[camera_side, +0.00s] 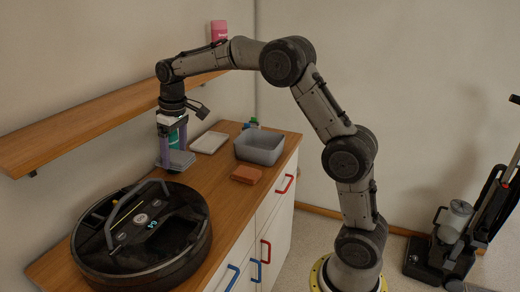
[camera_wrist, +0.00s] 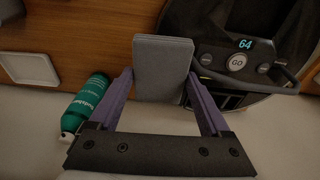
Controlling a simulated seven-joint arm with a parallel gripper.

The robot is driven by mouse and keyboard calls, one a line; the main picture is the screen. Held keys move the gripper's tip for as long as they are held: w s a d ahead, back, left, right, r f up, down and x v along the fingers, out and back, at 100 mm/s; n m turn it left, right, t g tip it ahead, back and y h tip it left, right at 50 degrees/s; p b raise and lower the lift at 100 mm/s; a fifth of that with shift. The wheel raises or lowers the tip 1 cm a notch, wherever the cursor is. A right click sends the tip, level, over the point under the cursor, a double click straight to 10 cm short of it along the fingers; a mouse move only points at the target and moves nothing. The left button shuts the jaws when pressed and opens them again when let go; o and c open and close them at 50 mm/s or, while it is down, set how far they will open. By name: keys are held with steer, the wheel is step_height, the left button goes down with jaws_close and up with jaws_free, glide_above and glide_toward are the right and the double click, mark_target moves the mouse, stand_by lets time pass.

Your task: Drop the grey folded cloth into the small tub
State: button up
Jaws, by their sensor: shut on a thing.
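The grey folded cloth (camera_side: 181,160) is between the purple fingers of my gripper (camera_side: 172,165), low over the wooden counter. I cannot tell whether it touches the counter. In the wrist view the cloth (camera_wrist: 163,70) shows as a flat grey slab between the fingertips of my gripper (camera_wrist: 160,82), which is shut on it. The small tub (camera_side: 260,148) is a grey open box standing on the counter to the right of my gripper in the side view. Its inner floor is partly hidden by its front wall. It is not in the wrist view.
A round black robot vacuum (camera_side: 142,235) fills the near counter. A white tray (camera_side: 210,142) and a brick-coloured block (camera_side: 246,174) lie near the tub. A green bottle (camera_wrist: 88,100) stands close to my gripper. A wooden shelf (camera_side: 90,112) runs along the wall.

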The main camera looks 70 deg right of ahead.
steer(key=shift+s+n, duration=0.1)
steer(key=shift+n, duration=0.2)
steer(key=shift+a+r+n, duration=0.1)
steer(key=shift+r+n, duration=0.2)
steer(key=shift+r, duration=0.05)
steer(key=shift+w+d+r+n, duration=0.75)
steer(key=shift+d+r, duration=0.1)
steer(key=shift+r, duration=0.15)
steer(key=s+d+f, duration=0.1)
steer(key=d, duration=1.4)
steer(key=s+d+f, duration=0.1)
steer(key=s+d, duration=0.1)
steer(key=d, duration=1.3)
steer(key=s+d+f+m, duration=0.3)
steer(key=s+d+f, duration=0.25)
steer(key=d, duration=0.35)
steer(key=shift+s+f, duration=0.2)
steer(key=shift+f, duration=1.05)
steer(key=shift+s+f, duration=0.15)
steer(key=shift+f, duration=1.05)
